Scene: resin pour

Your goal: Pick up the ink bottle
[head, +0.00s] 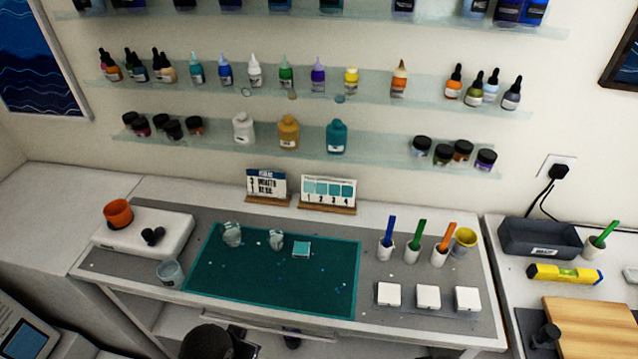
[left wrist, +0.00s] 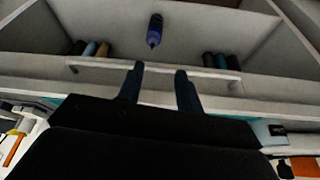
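A dark bottle with a purple-blue tip (left wrist: 154,30), which looks like the ink bottle, is in a pale open compartment below the worktop in the left wrist view. In the head view a small dark shape (head: 292,339) under the front edge may be the same bottle. My left gripper (left wrist: 160,82) is open and empty, its two fingers apart and pointing toward the compartment, with the bottle beyond the fingertips. In the head view my left arm is at the bottom edge and its fingers are hard to make out. My right gripper cannot be made out.
A pale bar (left wrist: 205,71) crosses in front of the compartment. Dark and coloured rolled or bottle-like items (left wrist: 90,48) stand at its sides. The worktop above holds a teal mat (head: 210,277), cups, and white blocks (head: 428,297). Wall shelves hold many bottles.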

